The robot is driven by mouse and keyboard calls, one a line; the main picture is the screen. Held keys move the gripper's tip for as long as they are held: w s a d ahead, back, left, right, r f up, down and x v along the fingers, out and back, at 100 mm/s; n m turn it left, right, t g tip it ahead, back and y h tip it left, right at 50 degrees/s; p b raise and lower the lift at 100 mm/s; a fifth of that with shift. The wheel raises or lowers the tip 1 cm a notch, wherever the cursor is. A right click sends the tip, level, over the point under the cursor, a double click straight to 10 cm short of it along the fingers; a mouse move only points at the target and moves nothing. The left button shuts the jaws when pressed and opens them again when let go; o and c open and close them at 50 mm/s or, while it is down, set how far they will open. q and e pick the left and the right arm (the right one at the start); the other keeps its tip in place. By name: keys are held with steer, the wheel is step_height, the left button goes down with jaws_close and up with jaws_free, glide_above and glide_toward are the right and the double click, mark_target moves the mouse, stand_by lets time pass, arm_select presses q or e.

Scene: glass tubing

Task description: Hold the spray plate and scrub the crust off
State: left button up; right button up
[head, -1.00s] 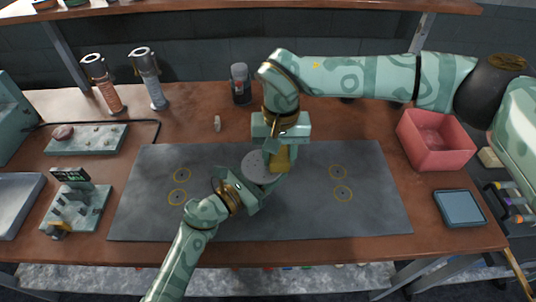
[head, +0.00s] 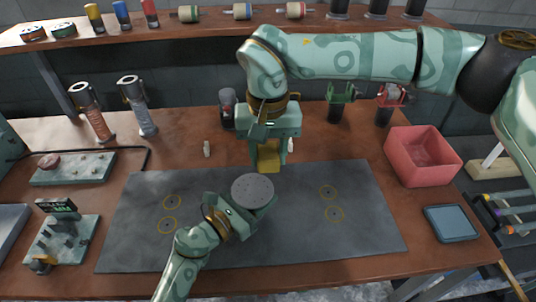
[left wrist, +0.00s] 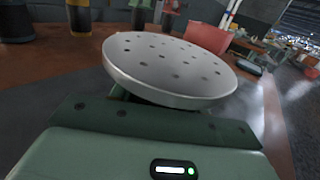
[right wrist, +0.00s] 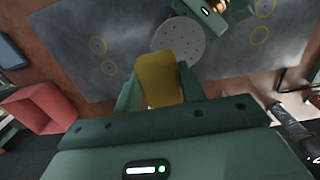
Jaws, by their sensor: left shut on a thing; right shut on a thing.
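The spray plate (head: 252,188) is a round grey disc with several small dark holes, held above the dark mat. My left gripper (head: 247,207) is shut on it from below; in the left wrist view the plate (left wrist: 170,66) tilts slightly, its upper face smooth and pale. I cannot make out any crust on that face. My right gripper (head: 268,150) is shut on a yellow scrubbing block (head: 268,160), just behind the plate in the head view and apart from it. In the right wrist view the block (right wrist: 158,78) overlaps the plate's near edge (right wrist: 186,42).
The dark mat (head: 350,225) is mostly bare around the plate. A red bin (head: 422,160) and a blue tablet (head: 450,223) lie to the right. Two canisters (head: 137,105) and a dark cup (head: 228,105) stand behind. A small fixture (head: 62,235) sits at the left.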

arm_select(q)
steer(key=o, duration=1.3)
steer(key=shift+c, duration=0.2)
steer(key=v, duration=1.2)
steer(key=shift+a, duration=0.1)
